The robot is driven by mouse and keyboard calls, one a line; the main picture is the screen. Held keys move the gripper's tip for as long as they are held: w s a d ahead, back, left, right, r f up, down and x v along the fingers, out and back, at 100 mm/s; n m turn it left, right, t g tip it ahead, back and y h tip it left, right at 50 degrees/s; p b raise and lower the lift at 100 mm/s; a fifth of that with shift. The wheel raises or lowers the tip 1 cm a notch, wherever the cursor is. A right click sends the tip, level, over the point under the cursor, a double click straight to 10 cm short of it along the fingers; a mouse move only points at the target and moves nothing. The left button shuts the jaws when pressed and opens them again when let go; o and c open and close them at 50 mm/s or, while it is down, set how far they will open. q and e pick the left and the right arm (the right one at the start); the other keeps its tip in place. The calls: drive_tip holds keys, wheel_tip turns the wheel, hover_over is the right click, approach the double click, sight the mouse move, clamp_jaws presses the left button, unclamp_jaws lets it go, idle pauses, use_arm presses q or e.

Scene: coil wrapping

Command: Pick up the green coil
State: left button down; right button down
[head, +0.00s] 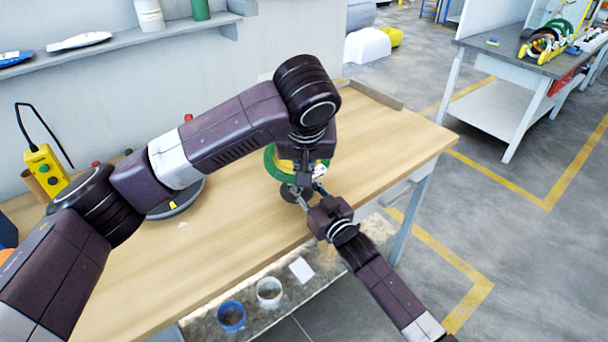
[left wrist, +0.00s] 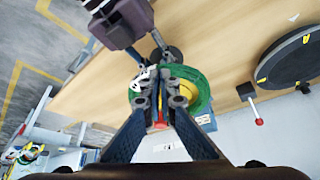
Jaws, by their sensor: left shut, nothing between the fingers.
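The green coil (head: 272,163) is on the wooden table, partly hidden behind my left arm's wrist. It shows as a green ring with a yellow inner part in the left wrist view (left wrist: 201,90). My left gripper (left wrist: 160,98) is over the coil, its fingers together in front of the ring with nothing held between them. In the head view its fingertips are largely hidden. My right gripper (head: 308,190) is close by on the near side of the coil, its fingers spread apart beside a small dark disc (head: 292,194). Contact with the coil cannot be told.
A dark round turntable (head: 178,200) lies on the table, left of the coil. A yellow control box (head: 46,172) stands at the far left. Blue and white cups (head: 231,316) sit on the lower shelf. The table's right part (head: 395,140) is clear. Another workbench (head: 500,60) holds several coils.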

use_arm(q)
drive_tip(key=s, duration=1.1)
drive_tip(key=c, duration=2.7)
unclamp_jaws()
drive_tip(key=shift+s, duration=0.3)
drive_tip(key=shift+c, duration=0.2)
drive_tip(key=shift+o, duration=1.3)
drive_tip(key=shift+s, duration=0.2)
drive_tip(key=o, duration=0.5)
drive_tip(key=shift+s+d+n+h, duration=0.3)
drive_tip(key=shift+d+n+h, duration=0.1)
drive_tip(key=shift+d+h, duration=0.15)
drive_tip(key=shift+o, duration=1.3)
drive_tip(key=shift+s+d+r+n+g+h, duration=0.15)
drive_tip(key=shift+d+n+g+h, duration=0.25)
drive_tip(key=shift+d+n+h, duration=0.55)
drive_tip(key=w+a+r+n+t+h, duration=0.2)
drive_tip(key=w+a+n+t+h, duration=0.4)
drive_tip(key=a+n, duration=0.7)
drive_tip(key=w+d+f+n+g+y, duration=0.1)
drive_tip(key=w+d+f+g, duration=0.1)
drive_tip(key=w+d+f, duration=0.4)
drive_tip(key=shift+w+d, duration=1.2)
drive_tip(key=shift+d, duration=0.05)
